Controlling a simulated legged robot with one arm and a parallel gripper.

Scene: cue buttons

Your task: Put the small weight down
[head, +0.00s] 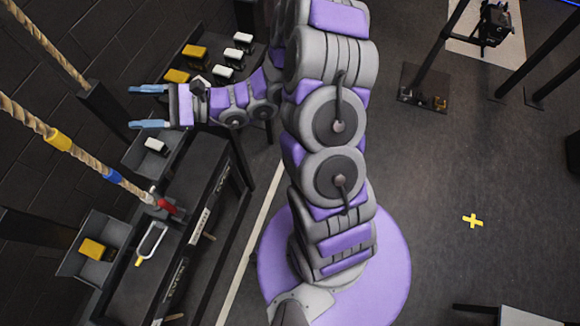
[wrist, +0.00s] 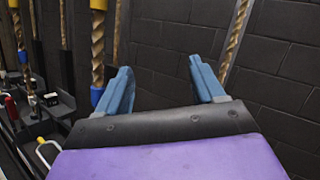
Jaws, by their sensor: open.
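My gripper (head: 135,106) is open at the left, with its two blue fingers apart and pointing left toward the wall. Nothing shows between the fingers; the wrist view shows the gripper (wrist: 161,80) empty too. A small white-topped weight (head: 156,146) sits in a dark tray (head: 133,158) below the gripper in the head view. A yellow-topped weight (head: 93,248) lies in another tray (head: 67,264) at the lower left. More white weights (head: 243,41) and yellow weights (head: 194,52) stand on the rack behind the arm. I cannot tell which weight is the task's one.
Ropes (head: 40,120) hang at the left, near the brick wall (head: 50,50). A red handle (head: 167,205) and a pale-framed handle (head: 150,242) are on the dark bench between the trays. Open floor with a yellow cross (head: 473,221) lies to the right.

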